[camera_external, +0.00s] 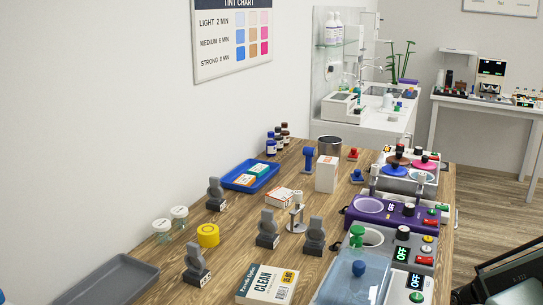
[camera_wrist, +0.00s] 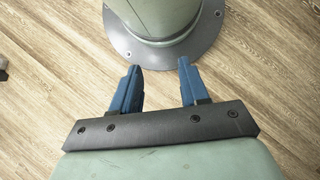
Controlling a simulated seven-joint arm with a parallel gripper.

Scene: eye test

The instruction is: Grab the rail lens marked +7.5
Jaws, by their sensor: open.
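Several dark grey upright pieces with small white labels on their bases stand on the wooden table in the external view; they may be the rail lenses. One is at the back (camera_external: 215,194), one in the middle (camera_external: 267,229), one to its right (camera_external: 315,236) and one at the front (camera_external: 195,263). Their labels are too small to read, so I cannot tell which is marked +7.5. My gripper (camera_wrist: 160,66) shows in the wrist view with its blue fingers apart and nothing between them. It is over a wood-patterned surface, with no lens in that view.
A grey tray (camera_external: 108,282) lies front left, a blue tray (camera_external: 262,182) behind. Blue and purple (camera_external: 385,214) devices line the right edge. Bare wood lies between the pieces.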

